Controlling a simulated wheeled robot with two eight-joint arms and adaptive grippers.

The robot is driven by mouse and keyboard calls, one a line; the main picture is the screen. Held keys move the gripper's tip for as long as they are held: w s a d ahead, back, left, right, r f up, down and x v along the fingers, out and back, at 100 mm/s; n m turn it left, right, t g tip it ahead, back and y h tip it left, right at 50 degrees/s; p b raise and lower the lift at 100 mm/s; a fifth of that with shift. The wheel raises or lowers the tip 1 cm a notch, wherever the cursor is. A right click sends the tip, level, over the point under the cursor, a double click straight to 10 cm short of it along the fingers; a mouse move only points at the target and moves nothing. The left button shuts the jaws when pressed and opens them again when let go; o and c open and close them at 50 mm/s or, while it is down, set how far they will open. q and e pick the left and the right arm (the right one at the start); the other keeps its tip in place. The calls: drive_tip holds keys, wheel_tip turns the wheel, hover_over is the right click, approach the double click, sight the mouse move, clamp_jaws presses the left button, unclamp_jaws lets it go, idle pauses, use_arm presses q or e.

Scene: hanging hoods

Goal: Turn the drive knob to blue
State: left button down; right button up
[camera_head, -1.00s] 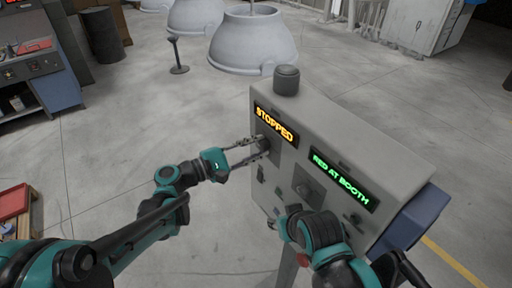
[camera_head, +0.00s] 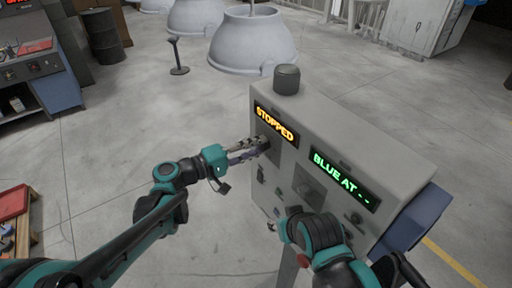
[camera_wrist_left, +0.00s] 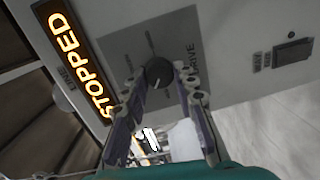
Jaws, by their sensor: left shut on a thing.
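The drive knob (camera_wrist_left: 159,73) is a dark round knob with a white pointer line, on a grey plate marked DRIVE in the left wrist view. My left gripper (camera_wrist_left: 158,88) has its fingers on both sides of the knob and is shut on it. In the head view the left gripper (camera_head: 262,145) reaches the console (camera_head: 315,130) just below the orange STOPPED display (camera_head: 274,123), and its fingers hide the knob. My right gripper (camera_head: 285,222) is low at the console front, mostly behind its own wrist, so its jaws cannot be judged.
A green display (camera_head: 341,180) on the console reads "BLUE AT - -". A dark cylinder (camera_head: 287,78) stands on the console top. Large grey hoods (camera_head: 252,40) are behind. A red tray (camera_head: 14,203) is at the left edge. Open floor lies left of the console.

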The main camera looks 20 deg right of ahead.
use_arm(q)
drive_tip(key=shift+s+m+y, duration=0.1)
drive_tip(key=shift+m+y, duration=0.2)
drive_tip(key=shift+m, duration=1.5)
drive_tip(key=c, duration=1.2)
unclamp_jaws()
drive_tip(key=v, duration=1.2)
drive_tip(key=shift+s+f, duration=0.1)
drive_tip(key=shift+d, duration=0.1)
